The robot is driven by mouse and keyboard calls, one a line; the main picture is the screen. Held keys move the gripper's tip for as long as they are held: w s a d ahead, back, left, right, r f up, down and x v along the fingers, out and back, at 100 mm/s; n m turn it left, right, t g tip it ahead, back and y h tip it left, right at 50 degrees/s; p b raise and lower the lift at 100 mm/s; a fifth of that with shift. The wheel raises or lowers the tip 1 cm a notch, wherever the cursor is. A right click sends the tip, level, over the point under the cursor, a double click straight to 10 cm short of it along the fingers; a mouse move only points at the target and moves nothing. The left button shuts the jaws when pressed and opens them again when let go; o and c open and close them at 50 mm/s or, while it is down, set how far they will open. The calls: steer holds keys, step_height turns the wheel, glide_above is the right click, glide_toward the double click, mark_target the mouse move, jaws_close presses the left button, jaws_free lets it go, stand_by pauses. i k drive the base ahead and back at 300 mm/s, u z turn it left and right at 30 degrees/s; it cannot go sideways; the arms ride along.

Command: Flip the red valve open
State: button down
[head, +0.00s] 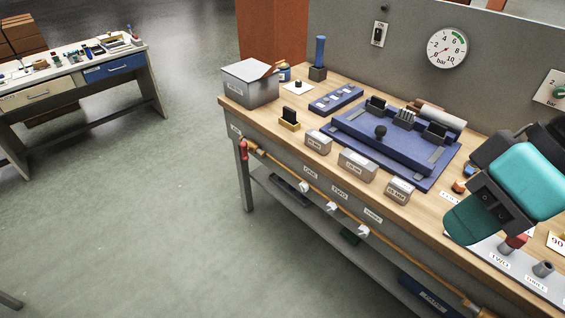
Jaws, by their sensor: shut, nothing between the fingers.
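The red valve (243,149) is at the left end of the workbench's front, by the start of an orange-brown pipe (281,169). It looks like a small red lever pointing down, crosswise to the pipe; its exact setting is too small to tell. A small label (235,131) sits just above it. Parts of my teal and dark arm show at the far right, over the right side of the bench, well apart from the valve. No gripper fingers show, so I cannot see my gripper. Nothing covers the red valve.
White fittings (304,187) sit along the pipe under labelled positions. The bench top (272,115) holds a grey box (250,83), several small labelled boxes (357,162) and a blue fixture (387,150). A pressure gauge (447,48) hangs behind. The floor (150,220) in front is clear.

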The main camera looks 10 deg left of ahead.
mark_target(244, 145)
steer(key=u, duration=0.75)
steer(key=i, duration=1)
steer(key=u, duration=0.8)
steer(key=i, duration=1)
steer(key=z, duration=0.05)
